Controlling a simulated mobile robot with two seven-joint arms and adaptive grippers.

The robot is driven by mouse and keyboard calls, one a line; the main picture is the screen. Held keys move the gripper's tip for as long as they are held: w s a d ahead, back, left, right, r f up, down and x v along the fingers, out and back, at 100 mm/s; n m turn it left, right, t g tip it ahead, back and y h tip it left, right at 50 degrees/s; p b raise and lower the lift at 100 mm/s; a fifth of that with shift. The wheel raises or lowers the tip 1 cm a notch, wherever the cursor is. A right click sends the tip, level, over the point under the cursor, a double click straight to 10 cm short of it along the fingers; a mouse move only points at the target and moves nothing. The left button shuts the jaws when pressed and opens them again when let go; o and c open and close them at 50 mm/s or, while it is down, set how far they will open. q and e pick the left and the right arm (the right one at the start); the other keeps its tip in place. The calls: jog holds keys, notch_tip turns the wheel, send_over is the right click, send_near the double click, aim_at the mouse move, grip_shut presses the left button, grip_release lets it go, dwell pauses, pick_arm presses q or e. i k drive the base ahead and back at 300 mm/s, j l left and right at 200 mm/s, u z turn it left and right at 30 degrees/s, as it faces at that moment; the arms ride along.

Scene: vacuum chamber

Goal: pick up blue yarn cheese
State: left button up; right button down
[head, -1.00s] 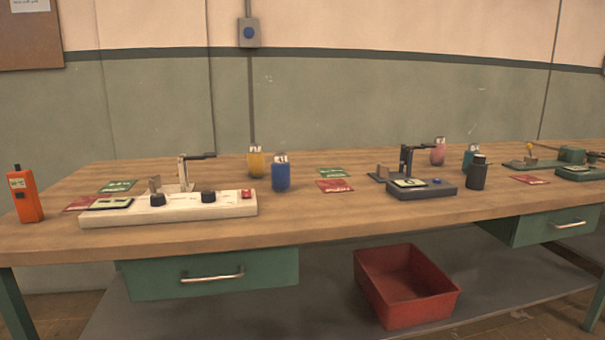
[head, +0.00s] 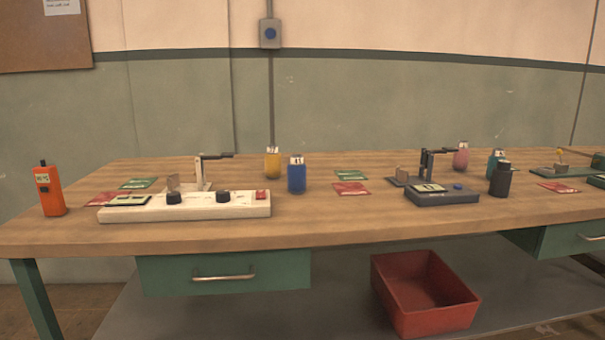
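The blue yarn cheese (head: 297,177) is a small blue cylinder with a white label at its top. It stands upright on the wooden table (head: 330,225), just right of the long white device's right end. A yellow one (head: 273,164) stands behind it to the left. A pink one (head: 461,157) and a teal one (head: 494,163) stand farther right. Neither of my grippers shows in the head view.
The white device (head: 185,206) with knobs lies left of the blue cylinder. A dark grey device (head: 441,193) and a black cylinder (head: 500,180) stand right. An orange handheld unit (head: 49,190) stands at the left end. A red bin (head: 425,293) sits below. Table front is clear.

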aim_at(296, 170)
jog(key=u, duration=0.55)
jog(key=i+l+u, duration=0.15)
jog(key=l+u, duration=0.2)
jog(key=i+l+u, duration=0.1)
jog(key=u, duration=0.25)
jog(key=l+u, duration=0.65)
jog(key=l, duration=0.95)
